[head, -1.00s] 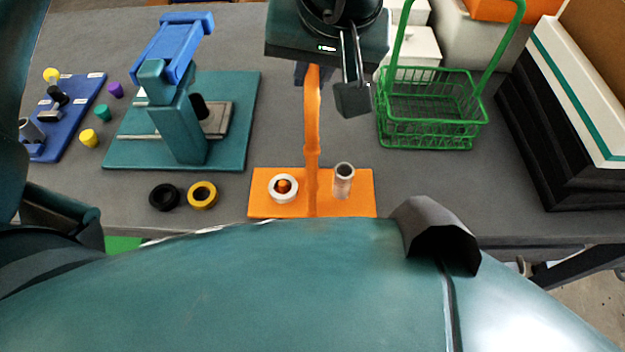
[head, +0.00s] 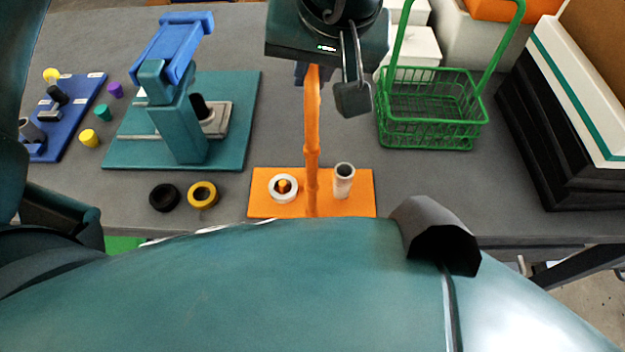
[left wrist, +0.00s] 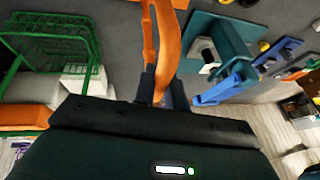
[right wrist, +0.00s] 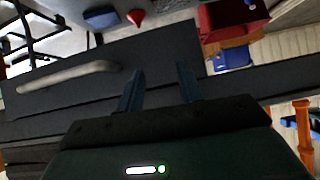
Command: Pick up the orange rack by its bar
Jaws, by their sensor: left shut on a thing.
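The orange rack (head: 262,207) has a flat base and a tall bar rising from it. Its base looks level at the table's front edge; I cannot tell whether it touches the table. A white ring (head: 275,192) sits around an orange peg on the base's left half, and a grey tube (head: 343,182) stands upright on the right half. My left gripper (head: 314,72) is shut on the top of the bar. The left wrist view shows the orange bar (left wrist: 164,40) between its fingers (left wrist: 163,84). My right gripper (right wrist: 160,78) is open and empty, away from the rack.
A green wire basket (head: 430,110) stands right of the rack, with black and white stacked trays (head: 560,120) beyond. A teal press (head: 180,130) stands to the left. A black ring (head: 164,197) and a yellow ring (head: 203,195) lie close to the rack's left side.

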